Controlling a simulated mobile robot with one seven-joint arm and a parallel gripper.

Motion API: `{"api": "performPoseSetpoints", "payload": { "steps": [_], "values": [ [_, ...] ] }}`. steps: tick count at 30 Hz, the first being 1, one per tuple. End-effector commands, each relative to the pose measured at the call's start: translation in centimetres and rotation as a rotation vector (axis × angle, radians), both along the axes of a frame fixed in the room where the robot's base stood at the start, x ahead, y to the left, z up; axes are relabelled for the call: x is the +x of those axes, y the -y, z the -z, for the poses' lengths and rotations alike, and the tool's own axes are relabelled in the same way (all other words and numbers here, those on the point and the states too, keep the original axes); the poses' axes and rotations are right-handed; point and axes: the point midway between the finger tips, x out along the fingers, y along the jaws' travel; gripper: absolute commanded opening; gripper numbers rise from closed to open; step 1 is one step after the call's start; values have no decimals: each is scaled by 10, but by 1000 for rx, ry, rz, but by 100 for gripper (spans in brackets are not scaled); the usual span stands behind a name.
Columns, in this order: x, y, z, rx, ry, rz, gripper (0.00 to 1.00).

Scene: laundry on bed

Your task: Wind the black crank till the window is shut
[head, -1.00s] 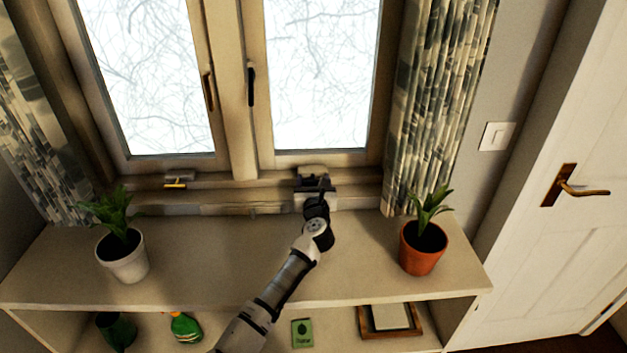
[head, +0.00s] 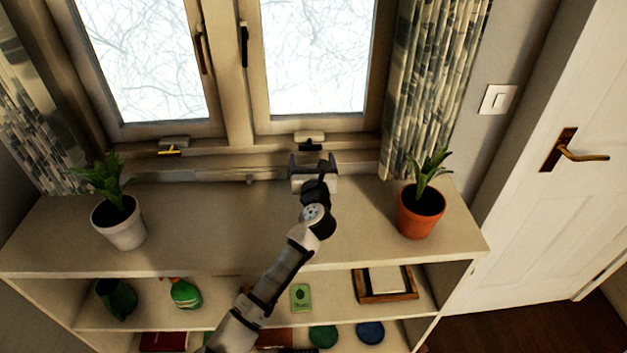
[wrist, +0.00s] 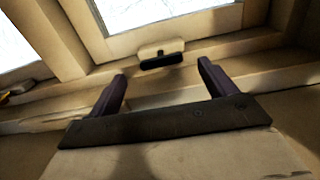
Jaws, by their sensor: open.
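The black crank (head: 311,147) sits on a pale mount at the sill below the right window sash (head: 315,60). It also shows in the wrist view (wrist: 162,61), lying roughly level, beyond my fingertips. My gripper (head: 313,160) is open and empty, just in front of the crank and apart from it. In the wrist view its two dark fingers (wrist: 161,70) point toward the sill with the crank between and beyond them. The right sash looks closed or nearly closed against its frame; I cannot tell if a gap is left.
A second crank with a yellow handle (head: 169,152) sits under the left sash. A white pot (head: 120,228) and a terracotta pot (head: 420,216) with plants stand on the shelf top (head: 220,230), either side of my arm. A patterned curtain (head: 436,90) hangs at right.

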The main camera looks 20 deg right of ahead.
Motion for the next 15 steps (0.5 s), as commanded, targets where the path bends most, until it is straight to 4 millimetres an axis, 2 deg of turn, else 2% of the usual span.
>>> {"api": "performPoseSetpoints", "payload": {
  "steps": [3, 7, 15],
  "values": [
    [-23, -8, 3, -3, 0, -1, 84],
    [-45, -14, 2, -3, 0, -1, 84],
    [-66, -19, 1, 0, 0, 0, 84]
  ]
}}
